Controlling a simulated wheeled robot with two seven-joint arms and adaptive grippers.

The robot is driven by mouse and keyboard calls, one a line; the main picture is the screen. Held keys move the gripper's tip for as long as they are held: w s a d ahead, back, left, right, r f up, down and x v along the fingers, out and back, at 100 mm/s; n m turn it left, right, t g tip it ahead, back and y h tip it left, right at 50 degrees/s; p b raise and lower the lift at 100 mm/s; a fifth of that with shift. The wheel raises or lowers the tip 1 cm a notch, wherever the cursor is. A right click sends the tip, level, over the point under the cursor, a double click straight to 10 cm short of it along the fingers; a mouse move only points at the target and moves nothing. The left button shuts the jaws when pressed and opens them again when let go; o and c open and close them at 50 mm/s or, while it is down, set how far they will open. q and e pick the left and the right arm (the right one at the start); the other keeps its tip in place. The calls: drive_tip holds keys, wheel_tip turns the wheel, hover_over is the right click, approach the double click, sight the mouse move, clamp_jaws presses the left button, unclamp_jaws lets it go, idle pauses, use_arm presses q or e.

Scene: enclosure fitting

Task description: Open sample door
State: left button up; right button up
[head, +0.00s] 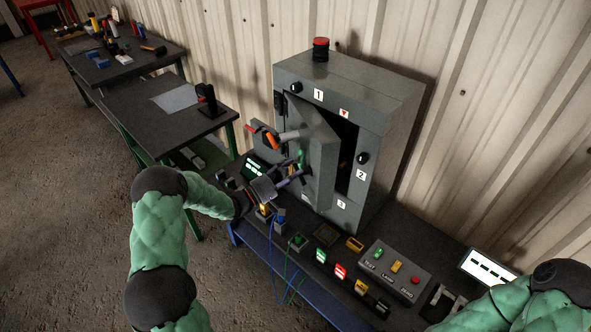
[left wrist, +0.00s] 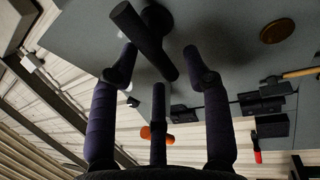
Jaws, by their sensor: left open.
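The sample door (head: 321,160) is a grey panel on the front of a grey enclosure (head: 399,110). It stands partly open, swung outward, with a dark gap on its right. My left gripper (head: 297,174) is in front of the door's outer face, low on it. In the left wrist view, its fingers (left wrist: 160,68) are spread apart, with a dark bar handle (left wrist: 146,37) just beyond and between the tips. I cannot tell whether any finger touches the handle. The green right arm enters at the lower right of the head view; its gripper is out of the picture.
A control box (head: 392,270) with coloured buttons and several small lit modules stand on the bench in front of the enclosure. A red button (head: 321,48) tops the enclosure. Cables hang at the bench's front edge. A side table (head: 160,130) stands to the left.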

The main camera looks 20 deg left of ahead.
use_arm(q)
drive_tip(key=v, duration=1)
drive_tip(key=shift+s+a, duration=0.1)
